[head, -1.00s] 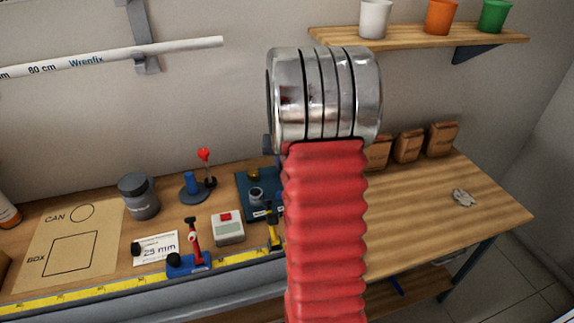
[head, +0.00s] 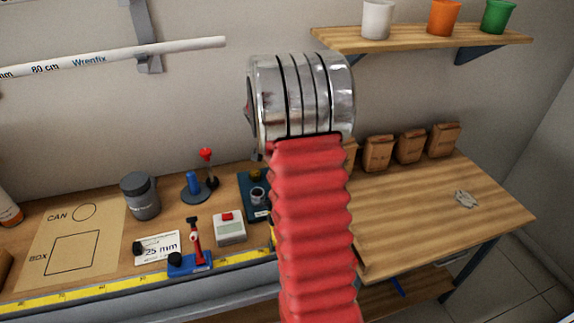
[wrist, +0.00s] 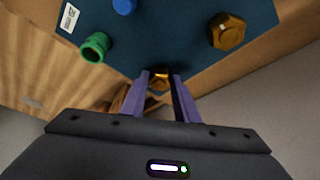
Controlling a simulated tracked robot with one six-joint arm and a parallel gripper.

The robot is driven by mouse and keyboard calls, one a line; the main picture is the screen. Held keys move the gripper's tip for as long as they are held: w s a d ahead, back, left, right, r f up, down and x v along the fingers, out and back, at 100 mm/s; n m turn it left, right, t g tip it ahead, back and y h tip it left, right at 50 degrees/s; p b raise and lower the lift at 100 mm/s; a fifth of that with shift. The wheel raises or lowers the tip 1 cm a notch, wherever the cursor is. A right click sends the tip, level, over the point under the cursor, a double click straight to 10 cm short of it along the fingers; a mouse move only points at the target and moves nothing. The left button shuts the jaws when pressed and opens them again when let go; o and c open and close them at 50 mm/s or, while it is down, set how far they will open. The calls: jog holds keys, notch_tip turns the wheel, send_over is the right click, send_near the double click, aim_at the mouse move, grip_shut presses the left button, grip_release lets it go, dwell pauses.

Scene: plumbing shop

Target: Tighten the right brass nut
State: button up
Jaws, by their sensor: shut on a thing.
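The right brass nut (wrist: 159,80) sits at the edge of the dark blue board (wrist: 185,50) in the wrist view, between the two purple fingers of my gripper (wrist: 160,77). The fingers are shut on it and hide its sides. Another brass nut (wrist: 227,32) stands on the board to the right in this view, apart from my gripper. In the head view a brass nut (head: 256,174) shows on the part of the board (head: 260,215) left of my arm. My arm hides the rest of the board and my gripper there.
A green fitting (wrist: 95,47) and a blue knob (wrist: 124,5) stand on the board. On the bench are a grey jar (head: 140,196), a small meter (head: 229,228) and a red tool (head: 194,243). Paper bags (head: 378,154) line the wall. The bench's right part (head: 420,210) is mostly clear.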

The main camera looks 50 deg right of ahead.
jog(key=m+g, duration=0.1)
jog(key=m, duration=0.1)
jog(key=m+g, duration=0.1)
jog(key=m, duration=0.4)
jog(key=shift+w+d+g+y, duration=0.1)
jog(key=shift+w+g+y, duration=0.2)
jog(key=shift+w+g, duration=0.1)
jog(key=m+y, duration=0.1)
jog(key=m, duration=0.2)
jog(key=m+g, duration=0.1)
jog(key=m, duration=0.2)
jog(key=shift+w+d+g+y, duration=0.1)
jog(key=shift+d+g+y, duration=0.05)
jog(key=shift+g+y, duration=0.2)
jog(key=o, duration=1.1)
jog(key=shift+r, duration=0.1)
jog(key=v, duration=0.7)
jog(key=shift+w, duration=0.1)
